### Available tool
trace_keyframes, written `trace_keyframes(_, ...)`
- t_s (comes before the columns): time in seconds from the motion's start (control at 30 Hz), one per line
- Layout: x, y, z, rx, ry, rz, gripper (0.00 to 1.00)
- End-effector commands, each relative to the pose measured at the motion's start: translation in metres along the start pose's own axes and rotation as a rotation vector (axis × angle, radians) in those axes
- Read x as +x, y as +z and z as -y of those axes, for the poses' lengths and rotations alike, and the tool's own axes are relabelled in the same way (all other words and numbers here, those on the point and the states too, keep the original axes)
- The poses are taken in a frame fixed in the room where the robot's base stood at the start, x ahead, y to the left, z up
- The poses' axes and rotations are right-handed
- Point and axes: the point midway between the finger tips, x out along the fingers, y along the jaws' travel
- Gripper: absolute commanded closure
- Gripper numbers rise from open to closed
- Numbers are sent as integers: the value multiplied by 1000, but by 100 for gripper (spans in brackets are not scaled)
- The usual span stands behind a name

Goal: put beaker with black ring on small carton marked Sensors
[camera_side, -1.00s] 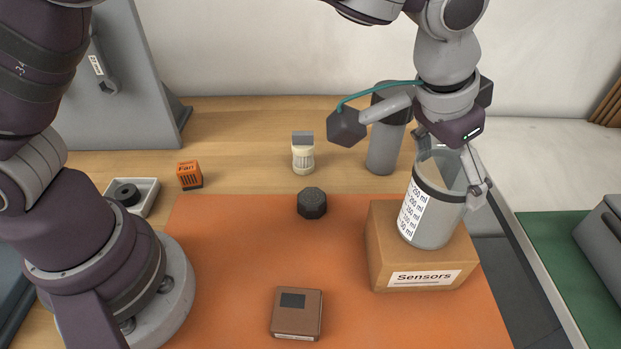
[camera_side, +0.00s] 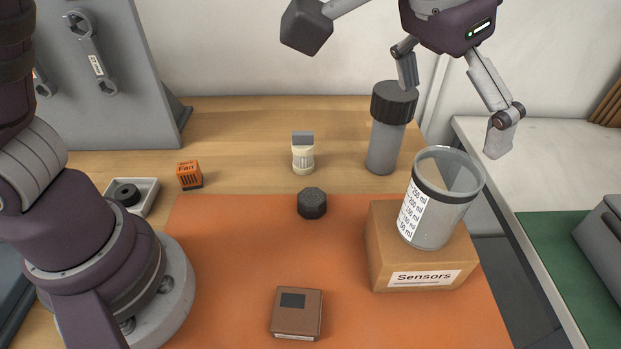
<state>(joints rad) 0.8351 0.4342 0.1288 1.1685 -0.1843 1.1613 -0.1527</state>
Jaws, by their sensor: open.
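The clear beaker with a black ring (camera_side: 440,215) stands upright on top of the small carton marked Sensors (camera_side: 390,267). Its white volume label faces the camera, and the ring runs around its upper part. The carton sits at the right side of the orange mat (camera_side: 235,270). My gripper (camera_side: 453,115) is open and empty above the beaker, with its fingers spread wide and apart from the rim.
A grey cylinder with a black cap (camera_side: 386,140) stands behind the carton. A cream fitting (camera_side: 302,155), a dark octagonal knob (camera_side: 312,203), a brown box (camera_side: 297,313), an orange Fan box (camera_side: 189,175) and a white tray (camera_side: 149,203) stand around. The mat's middle is mostly clear.

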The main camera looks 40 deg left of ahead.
Motion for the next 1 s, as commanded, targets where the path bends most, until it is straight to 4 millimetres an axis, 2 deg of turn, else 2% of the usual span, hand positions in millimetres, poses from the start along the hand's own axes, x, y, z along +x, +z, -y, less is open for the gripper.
trace_keyframes(0.1, -22, -1, 0, 1, 1, -3, 0)
trace_keyframes(0.23, -35, 1, 4, -8, -1, -1, 0)
trace_keyframes(0.27, -37, 2, 10, -18, -2, -1, 0)
trace_keyframes(0.37, -48, 15, 51, -87, -12, -8, 0)
trace_keyframes(0.4, -53, 26, 73, -121, -20, -13, 0)
trace_keyframes(0.47, -60, 51, 102, -175, -34, -27, 0)
trace_keyframes(0.5, -64, 69, 118, -206, -47, -39, 0)
trace_keyframes(0.6, -64, 119, 144, -272, -88, -69, 0)
trace_keyframes(0.7, -57, 159, 154, -320, -132, -88, 0)
trace_keyframes(0.8, -50, 182, 156, -346, -160, -96, 0)
trace_keyframes(1.0, -46, 190, 157, -354, -170, -96, 0)
